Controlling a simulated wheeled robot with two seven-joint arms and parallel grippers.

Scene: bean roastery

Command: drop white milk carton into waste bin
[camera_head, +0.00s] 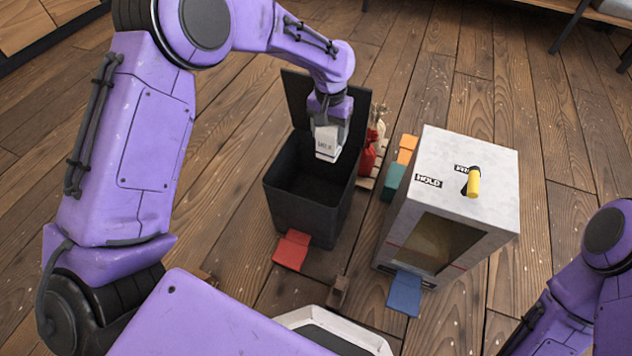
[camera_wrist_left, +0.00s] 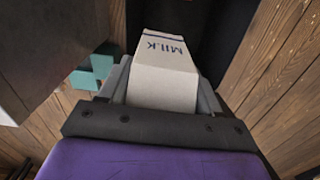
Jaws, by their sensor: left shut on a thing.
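The white milk carton (camera_head: 327,143) is marked MILK and hangs below my left gripper (camera_head: 327,122), which is shut on it. In the left wrist view the carton (camera_wrist_left: 163,72) sits between the two fingers of the left gripper (camera_wrist_left: 163,92). The black waste bin (camera_head: 305,205) stands on the floor with its lid (camera_head: 297,98) raised at the back. The carton is over the bin's opening, toward its back right. The bin looks empty where its inside shows. At right, part of my right arm shows, but its gripper is out of view.
A grey box (camera_head: 455,160) with a HOLD label, a yellow-tipped lever (camera_head: 473,182) and a dark window stands right of the bin. Red (camera_head: 291,250) and blue (camera_head: 404,294) pieces lie on the wooden floor.

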